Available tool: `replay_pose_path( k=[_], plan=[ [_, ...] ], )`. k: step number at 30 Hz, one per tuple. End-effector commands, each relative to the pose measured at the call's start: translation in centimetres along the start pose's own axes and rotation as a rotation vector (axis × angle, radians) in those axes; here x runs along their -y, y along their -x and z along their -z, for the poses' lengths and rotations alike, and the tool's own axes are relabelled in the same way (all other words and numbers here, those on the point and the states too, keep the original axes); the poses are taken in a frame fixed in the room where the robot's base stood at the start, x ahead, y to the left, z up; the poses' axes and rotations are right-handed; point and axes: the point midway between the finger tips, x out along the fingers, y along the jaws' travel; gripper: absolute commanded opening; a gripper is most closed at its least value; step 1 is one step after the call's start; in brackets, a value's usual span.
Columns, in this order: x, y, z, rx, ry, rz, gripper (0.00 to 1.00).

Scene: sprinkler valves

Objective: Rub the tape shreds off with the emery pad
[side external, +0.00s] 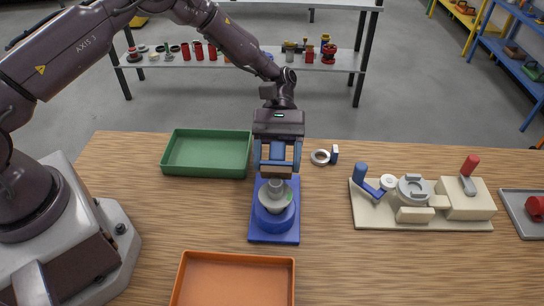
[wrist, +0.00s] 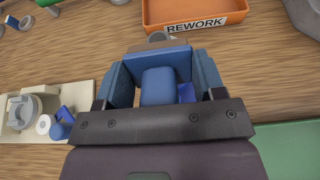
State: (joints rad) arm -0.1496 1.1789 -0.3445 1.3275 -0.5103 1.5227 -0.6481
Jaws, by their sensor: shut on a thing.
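My gripper (side external: 277,166) points down over the blue stand (side external: 262,229), with its fingers shut on a blue-handled block with a brown underside, which looks like the emery pad (side external: 277,172). In the wrist view the blue handle (wrist: 158,86) sits between the blue fingers. A grey valve part (side external: 275,203) stands upright in the round seat of the stand, directly under the pad. The pad is at or just above the valve's top; I cannot tell if they touch.
A green tray (side external: 207,173) lies left of the stand, and an orange tray (side external: 235,258) marked REWORK in front. A beige fixture (side external: 370,223) with blue and red handles and a grey tray (side external: 510,203) stand farther right.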

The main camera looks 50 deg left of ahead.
Motion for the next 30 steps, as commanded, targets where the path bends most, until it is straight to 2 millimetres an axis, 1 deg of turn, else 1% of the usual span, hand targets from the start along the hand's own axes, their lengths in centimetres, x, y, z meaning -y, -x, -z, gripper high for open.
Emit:
replay_pose_path(
  k=[3, 6, 15, 20, 30],
  plan=[
    [-0.8, -0.1, 0.0, 0.001, -0.001, 0.0, 0.36],
    [-1.1, -0.1, 0.0, 0.001, 0.0, 0.0, 0.36],
    [-1.1, -0.1, 0.0, 0.002, 0.0, -0.001, 0.36],
    [-0.6, 0.0, 0.0, 0.002, 0.0, -0.001, 0.36],
    [1.1, -0.1, 0.0, 0.002, 0.0, -0.001, 0.36]
  ],
)
